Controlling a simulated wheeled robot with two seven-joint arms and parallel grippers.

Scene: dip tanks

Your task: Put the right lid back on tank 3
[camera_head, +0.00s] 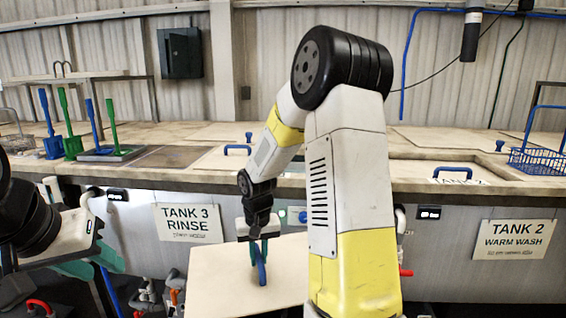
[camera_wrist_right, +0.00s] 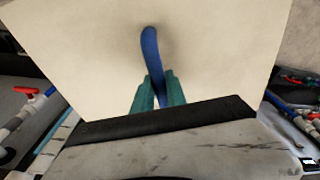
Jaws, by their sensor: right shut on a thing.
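A pale beige lid (camera_head: 218,276) with a blue handle (camera_head: 261,270) is held in front of the counter, below the top's edge. My right gripper (camera_head: 259,246) is shut on that handle; in the right wrist view its teal fingers (camera_wrist_right: 158,88) pinch the blue handle (camera_wrist_right: 150,48), with the lid's flat face (camera_wrist_right: 220,45) behind.
Blue and green paddles (camera_head: 72,145) stand at the back left, some on a grey tray (camera_head: 112,154). Tank 2's sign (camera_head: 515,240), its marked lid (camera_head: 462,175) and a blue basket (camera_head: 537,160) are at right. Pipes and valves line the counter's front. My right arm hides the middle.

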